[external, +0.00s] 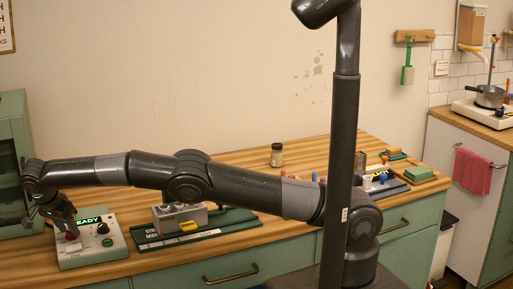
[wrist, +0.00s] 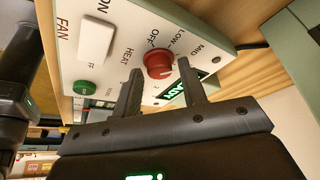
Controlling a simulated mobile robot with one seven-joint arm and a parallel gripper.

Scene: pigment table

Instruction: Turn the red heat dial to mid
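The red heat dial (wrist: 158,65) is on the front of a white control box (wrist: 118,20), with OFF, LOW and MID printed around it. Which mark it points to is not clear. My gripper (wrist: 160,72) is open, with one fingertip on each side of the dial and a small gap showing at each side. In the external view the box (external: 82,258) stands at the left of the wooden counter. My gripper (external: 66,226) reaches down over its red dial (external: 72,234).
A green button (wrist: 84,88) and a white fan switch (wrist: 91,36) sit near the dial, as does a lit READY display (external: 88,221). A grey device (external: 180,217) stands right of the box. A green cabinet (external: 12,150) is close on the left.

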